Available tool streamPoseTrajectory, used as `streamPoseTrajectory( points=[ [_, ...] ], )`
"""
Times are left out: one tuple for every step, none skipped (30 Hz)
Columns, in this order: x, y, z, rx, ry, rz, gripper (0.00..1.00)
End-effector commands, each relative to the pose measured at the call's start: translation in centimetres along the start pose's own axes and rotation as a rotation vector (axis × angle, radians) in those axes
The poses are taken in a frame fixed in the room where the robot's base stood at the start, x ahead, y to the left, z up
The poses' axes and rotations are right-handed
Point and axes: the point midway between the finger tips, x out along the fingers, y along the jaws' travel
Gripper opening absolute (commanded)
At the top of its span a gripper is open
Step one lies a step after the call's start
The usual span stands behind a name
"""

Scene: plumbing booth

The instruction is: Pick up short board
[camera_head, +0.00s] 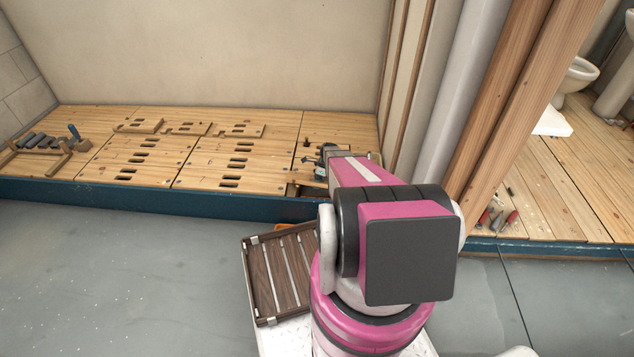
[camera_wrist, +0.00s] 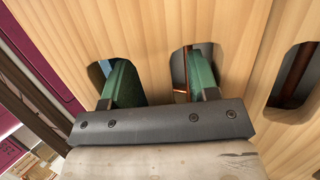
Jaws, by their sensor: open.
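My gripper (camera_wrist: 160,74) is open, with two green fingers spread apart. In the wrist view a pale wooden board (camera_wrist: 225,22) with rounded slots fills most of the picture. The fingers lie at two neighbouring slots, one on each side of the wood strip between them. They seem to reach into the slots, but how deep I cannot tell. I cannot tell for sure whether this is the short board. In the head view my gripper (camera_head: 326,158) is at the right end of the wooden deck, partly hidden by my arm, which also hides what lies under it.
The deck (camera_head: 215,160) has several slotted panels and a dark opening (camera_head: 308,190) near my gripper. Loose notched boards (camera_head: 238,130) lie at the back. Tools (camera_head: 40,141) lie at the left. A slatted brown crate (camera_head: 279,273) is beside my arm. Wall studs (camera_head: 510,100) rise at the right.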

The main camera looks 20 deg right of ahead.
Motion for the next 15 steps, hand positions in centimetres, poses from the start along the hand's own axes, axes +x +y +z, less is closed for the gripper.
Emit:
streamPoseTrajectory(
  points=[
    [-0.03,0.0,0.01,0.0,0.0,0.0,0.55],
    [-0.04,0.0,0.01,0.0,0.0,-0.001,0.55],
    [-0.05,0.0,0.01,0.0,0.0,-0.001,0.55],
    [-0.06,0.0,0.01,0.0,0.0,-0.001,0.55],
    [-0.06,0.0,0.01,0.0,0.0,0.0,0.45],
    [-0.07,0.0,0.01,-0.001,0.0,0.0,0.32],
    [-0.07,0.0,0.01,-0.001,0.0,0.0,0.22],
    [-0.07,0.0,0.01,-0.001,0.0,0.0,0.12],
    [-0.08,0.0,0.02,-0.001,0.0,0.0,0.0],
    [-0.08,0.01,0.01,-0.001,0.0,0.0,0.0],
    [-0.08,0.01,0.01,-0.001,0.0,0.0,0.0],
    [-0.1,0.03,0.02,-0.001,0.0,0.0,0.0],
    [-0.1,0.03,0.02,-0.001,0.0,0.0,0.0],
    [-0.1,0.03,0.01,-0.001,0.001,0.0,0.0],
    [-0.1,0.05,0.01,-0.001,0.001,0.0,0.0]
  ],
)
